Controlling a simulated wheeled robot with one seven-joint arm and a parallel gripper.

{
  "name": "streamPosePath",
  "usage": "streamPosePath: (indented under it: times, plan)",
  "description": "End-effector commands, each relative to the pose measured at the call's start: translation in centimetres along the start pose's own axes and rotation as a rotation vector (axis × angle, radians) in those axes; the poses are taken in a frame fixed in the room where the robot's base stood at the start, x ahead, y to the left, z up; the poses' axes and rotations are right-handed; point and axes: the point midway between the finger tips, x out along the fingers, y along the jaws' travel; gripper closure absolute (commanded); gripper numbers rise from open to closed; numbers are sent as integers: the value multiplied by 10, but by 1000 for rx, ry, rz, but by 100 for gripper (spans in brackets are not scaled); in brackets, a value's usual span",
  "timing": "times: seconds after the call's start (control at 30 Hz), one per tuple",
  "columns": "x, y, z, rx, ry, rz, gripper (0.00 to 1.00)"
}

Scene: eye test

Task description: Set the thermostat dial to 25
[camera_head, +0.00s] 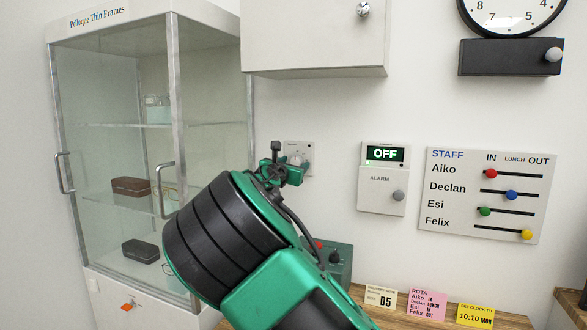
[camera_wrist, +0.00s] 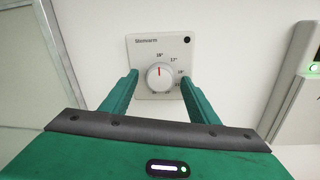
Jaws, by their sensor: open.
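The thermostat (camera_wrist: 145,45) is a pale square plate on the wall, with small printed numbers around its round white dial (camera_wrist: 158,80). The dial's red pointer mark points almost straight up, near what looks like 16°. Other numbers run down the right side; the lower ones are too small or hidden to read, and I cannot make out a 25. My gripper (camera_wrist: 160,78) is open, its two green fingers on either side of the dial. I cannot tell whether they touch it. In the head view my gripper (camera_head: 284,168) partly covers the thermostat (camera_head: 306,149).
A glass cabinet (camera_head: 120,80) stands left of my arm. A white wall cabinet (camera_head: 310,40) hangs above. Right are the alarm box (camera_head: 379,190) reading OFF and the staff board (camera_head: 470,210). A green box (camera_head: 340,255) and cards (camera_head: 428,303) are on the wooden surface below.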

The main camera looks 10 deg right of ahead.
Motion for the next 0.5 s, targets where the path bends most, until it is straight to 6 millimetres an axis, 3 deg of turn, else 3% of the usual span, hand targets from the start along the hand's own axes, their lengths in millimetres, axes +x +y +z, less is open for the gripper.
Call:
streamPosePath:
  times: [0.27,0.43,0.5]
  plan:
    - [1,0,0,0,0,-1,45]
    - [1,0,0,0,0,-1,84]
    - [1,0,0,0,0,-1,86]
